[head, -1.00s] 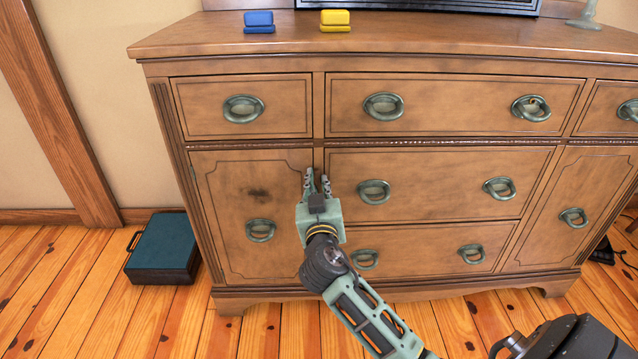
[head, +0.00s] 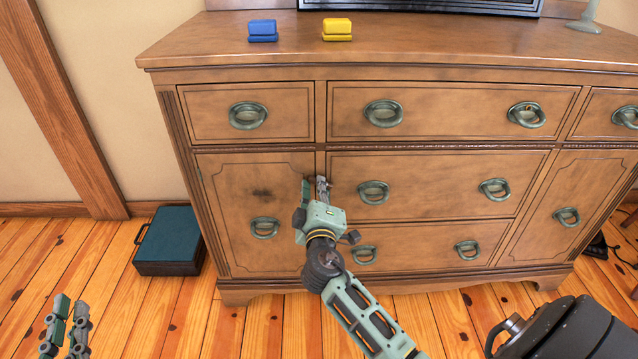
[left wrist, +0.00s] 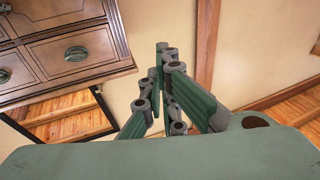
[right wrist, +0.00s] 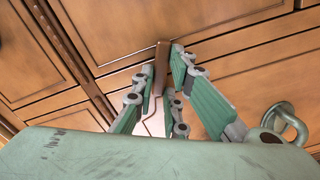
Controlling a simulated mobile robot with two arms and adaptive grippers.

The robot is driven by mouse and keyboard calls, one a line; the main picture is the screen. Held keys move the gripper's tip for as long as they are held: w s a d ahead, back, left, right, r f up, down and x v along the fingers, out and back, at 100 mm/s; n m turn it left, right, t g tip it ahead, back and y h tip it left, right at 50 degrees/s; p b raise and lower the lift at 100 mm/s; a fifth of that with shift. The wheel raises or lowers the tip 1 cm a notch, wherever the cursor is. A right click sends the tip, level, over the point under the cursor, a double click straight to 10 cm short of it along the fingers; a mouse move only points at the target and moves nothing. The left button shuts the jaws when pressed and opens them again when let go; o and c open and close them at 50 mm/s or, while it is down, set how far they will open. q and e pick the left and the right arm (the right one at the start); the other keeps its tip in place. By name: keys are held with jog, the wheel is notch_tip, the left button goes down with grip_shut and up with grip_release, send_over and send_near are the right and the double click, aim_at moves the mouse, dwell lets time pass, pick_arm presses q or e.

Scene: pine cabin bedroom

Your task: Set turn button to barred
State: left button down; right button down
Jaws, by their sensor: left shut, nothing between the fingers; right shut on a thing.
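The turn button is a small brown wooden bar (right wrist: 161,65) on the front of the wooden dresser, seen in the right wrist view. My right gripper (right wrist: 160,90) is shut on it, with a finger on each side. In the head view my right gripper (head: 315,184) is at the seam between the left cabinet door (head: 225,185) and the middle drawers, and its fingers hide the button.
The dresser top (head: 400,45) carries a blue block (head: 262,31), a yellow block (head: 337,30) and a dark-framed object. Ring handles, one on the door (head: 264,228), stand out from the front. A teal case (head: 168,240) sits on the floor left of the dresser.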

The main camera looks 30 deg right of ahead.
pick_arm(q)
notch_tip(320, 180, down, 10)
jog(key=s+a+g+y+p, duration=0.1)
jog(key=s+a+g, duration=0.1)
jog(key=g, duration=0.3)
jog(key=shift+s+f+g+y+p, duration=0.2)
jog(key=shift+g+y+p, duration=0.1)
jog(key=shift+y+p, duration=0.1)
pick_arm(e)
jog(key=shift+f+n, duration=0.2)
jog(key=shift+n, duration=2.1)
jog(key=shift+a, duration=0.1)
jog(key=c, duration=1.8)
grip_release()
jog(key=shift+o, duration=0.2)
pick_arm(q)
jog(key=shift+r, duration=0.1)
pick_arm(e)
jog(key=v, duration=1.2)
